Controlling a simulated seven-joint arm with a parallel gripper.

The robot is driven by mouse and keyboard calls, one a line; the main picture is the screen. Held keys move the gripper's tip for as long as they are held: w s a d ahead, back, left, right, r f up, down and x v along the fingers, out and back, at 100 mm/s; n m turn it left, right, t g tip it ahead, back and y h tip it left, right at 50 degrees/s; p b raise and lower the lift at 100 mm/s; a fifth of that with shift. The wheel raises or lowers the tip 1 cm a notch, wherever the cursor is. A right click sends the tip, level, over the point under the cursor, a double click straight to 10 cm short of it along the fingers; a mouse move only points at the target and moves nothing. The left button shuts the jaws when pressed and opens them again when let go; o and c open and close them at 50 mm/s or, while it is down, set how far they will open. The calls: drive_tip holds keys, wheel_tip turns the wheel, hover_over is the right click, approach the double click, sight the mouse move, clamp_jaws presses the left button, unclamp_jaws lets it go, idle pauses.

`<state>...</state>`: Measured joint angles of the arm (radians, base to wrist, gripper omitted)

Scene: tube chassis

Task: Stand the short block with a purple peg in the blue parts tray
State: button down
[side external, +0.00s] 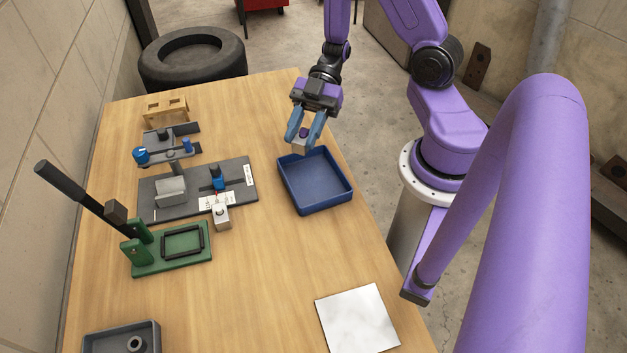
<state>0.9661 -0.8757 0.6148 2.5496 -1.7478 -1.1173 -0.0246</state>
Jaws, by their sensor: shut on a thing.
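The blue parts tray (318,205) lies on the wooden table near its right edge, and its inside looks empty. My gripper (304,138) is above the tray's far left corner, pointing down. Its blue fingers are shut on the short block with a purple peg (301,145). The purple peg shows between the fingers and a pale part of the block shows below it. The block looks upright and seems to be above the tray's far rim. I cannot tell the exact gap.
A dark fixture plate (160,205) with a small light block (222,217) at its edge is left of the tray. A green lever press (170,262), a grey tray (100,340), a white plate (357,320) and a wooden stand (165,108) are also on the table.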

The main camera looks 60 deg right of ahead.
sight(308, 172)
drive_tip(key=shift+s+d, duration=0.2)
drive_tip(key=shift+d, duration=0.05)
drive_tip(key=shift+s+d+f, duration=0.1)
drive_tip(key=shift+f, duration=3.9)
drive_tip(key=shift+f, duration=0.15)
drive_tip(key=c, duration=0.7)
unclamp_jaws()
drive_tip(key=shift+c, duration=0.2)
